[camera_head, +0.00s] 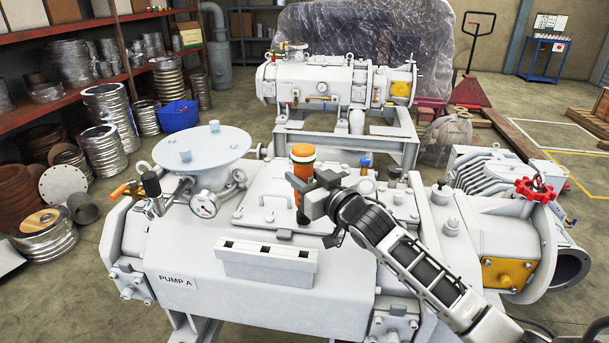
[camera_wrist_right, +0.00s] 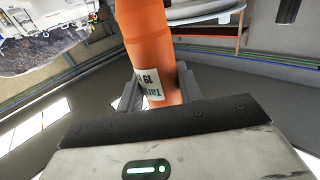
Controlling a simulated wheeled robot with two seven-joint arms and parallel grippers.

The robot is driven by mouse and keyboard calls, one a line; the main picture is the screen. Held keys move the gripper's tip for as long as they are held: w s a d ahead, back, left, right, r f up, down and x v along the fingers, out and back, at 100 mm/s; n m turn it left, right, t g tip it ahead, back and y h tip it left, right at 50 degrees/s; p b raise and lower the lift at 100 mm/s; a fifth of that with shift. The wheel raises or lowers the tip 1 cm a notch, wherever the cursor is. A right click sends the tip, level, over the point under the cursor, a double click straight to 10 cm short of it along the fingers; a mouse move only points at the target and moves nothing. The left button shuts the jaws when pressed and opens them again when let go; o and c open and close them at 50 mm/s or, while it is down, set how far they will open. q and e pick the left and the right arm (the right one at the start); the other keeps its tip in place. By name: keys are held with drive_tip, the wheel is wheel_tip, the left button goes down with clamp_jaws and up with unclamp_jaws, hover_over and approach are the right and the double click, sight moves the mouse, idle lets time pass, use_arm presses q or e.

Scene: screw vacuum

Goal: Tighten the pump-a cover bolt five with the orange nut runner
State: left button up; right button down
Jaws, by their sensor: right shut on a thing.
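The orange nut runner (camera_head: 303,155) stands about upright over the top cover (camera_head: 258,207) of the white pump A (camera_head: 200,255). My right gripper (camera_head: 308,194) is shut on its body. In the right wrist view the orange body of the nut runner (camera_wrist_right: 155,45), with a white label, sits between the fingers of the right gripper (camera_wrist_right: 153,92). The runner's lower end is mostly hidden by my gripper in the head view. I cannot tell whether it touches a bolt, or which bolt is number five. My left gripper is not in view.
A pale round flange (camera_head: 202,146) and a pressure gauge (camera_head: 204,204) rise left of the cover. A white slotted holder (camera_head: 266,263) stands in front. A red handwheel (camera_head: 535,190) is at the right. A second pump (camera_head: 330,85) stands behind.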

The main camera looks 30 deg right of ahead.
drive_tip(key=shift+f, duration=0.5)
idle(1.4)
drive_tip(key=shift+r, duration=0.1)
drive_tip(key=shift+p, duration=0.3)
drive_tip(key=c, duration=1.5)
unclamp_jaws()
clamp_jaws()
